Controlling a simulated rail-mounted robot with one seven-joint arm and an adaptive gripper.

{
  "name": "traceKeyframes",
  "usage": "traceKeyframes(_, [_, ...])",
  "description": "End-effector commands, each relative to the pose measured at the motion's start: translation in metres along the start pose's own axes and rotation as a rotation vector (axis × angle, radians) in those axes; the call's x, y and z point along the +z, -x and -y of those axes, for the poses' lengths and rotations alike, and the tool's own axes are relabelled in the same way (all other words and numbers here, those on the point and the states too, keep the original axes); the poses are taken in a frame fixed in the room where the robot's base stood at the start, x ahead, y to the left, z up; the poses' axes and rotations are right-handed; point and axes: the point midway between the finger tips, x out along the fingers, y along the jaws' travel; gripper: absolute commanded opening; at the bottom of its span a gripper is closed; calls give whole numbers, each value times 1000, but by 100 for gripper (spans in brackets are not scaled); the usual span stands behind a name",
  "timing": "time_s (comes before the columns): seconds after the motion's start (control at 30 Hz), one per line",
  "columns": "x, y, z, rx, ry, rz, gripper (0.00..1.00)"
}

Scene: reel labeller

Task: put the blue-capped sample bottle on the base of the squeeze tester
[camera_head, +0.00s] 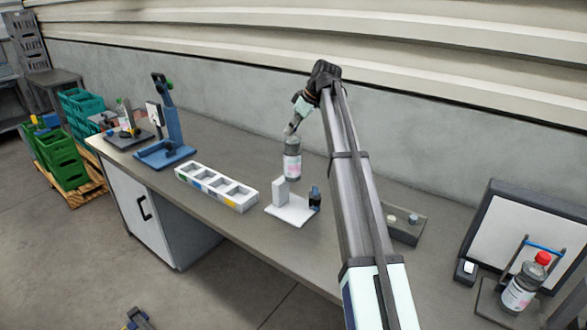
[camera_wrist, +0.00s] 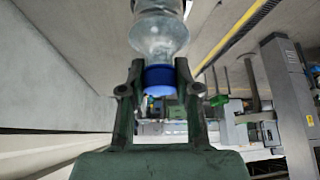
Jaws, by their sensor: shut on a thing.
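The blue-capped sample bottle (camera_head: 292,160) is clear with a pale label and hangs upright from my gripper (camera_head: 292,132). In the wrist view, the fingers (camera_wrist: 160,85) are shut on its blue cap (camera_wrist: 158,76), one on each side, and the clear bottle body (camera_wrist: 158,35) extends past them. In the head view, my gripper hides the cap. A white plate with an upright white block and a dark blue-black part, apparently the squeeze tester (camera_head: 287,213), stands below the bottle. The bottle appears above its back edge; the exact height of the gap is hard to tell.
A white compartment tray (camera_head: 216,187) lies left of the plate, and a blue stand (camera_head: 166,152) further left. A grey block with knobs (camera_head: 404,224) is right, behind my arm. A red-capped bottle (camera_head: 520,290) stands at far right before a white panel (camera_head: 520,235).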

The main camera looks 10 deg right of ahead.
Motion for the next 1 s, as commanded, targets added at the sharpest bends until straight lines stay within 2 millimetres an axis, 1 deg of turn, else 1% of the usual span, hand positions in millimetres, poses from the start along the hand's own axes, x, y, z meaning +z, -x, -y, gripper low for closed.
traceKeyframes(0.2, [25, -42, 2, -1, -1, 0, 0])
traceKeyframes(0.3, [35, -59, 2, -1, -1, 0, 0])
traceKeyframes(0.4, [42, -73, 1, 1, 0, -1, 0])
traceKeyframes(0.5, [47, -82, 0, 0, 0, -1, 0])
traceKeyframes(0.73, [53, -92, 0, 1, 0, -2, 0])
traceKeyframes(1.0, [69, -120, 0, 0, 0, -1, 0])
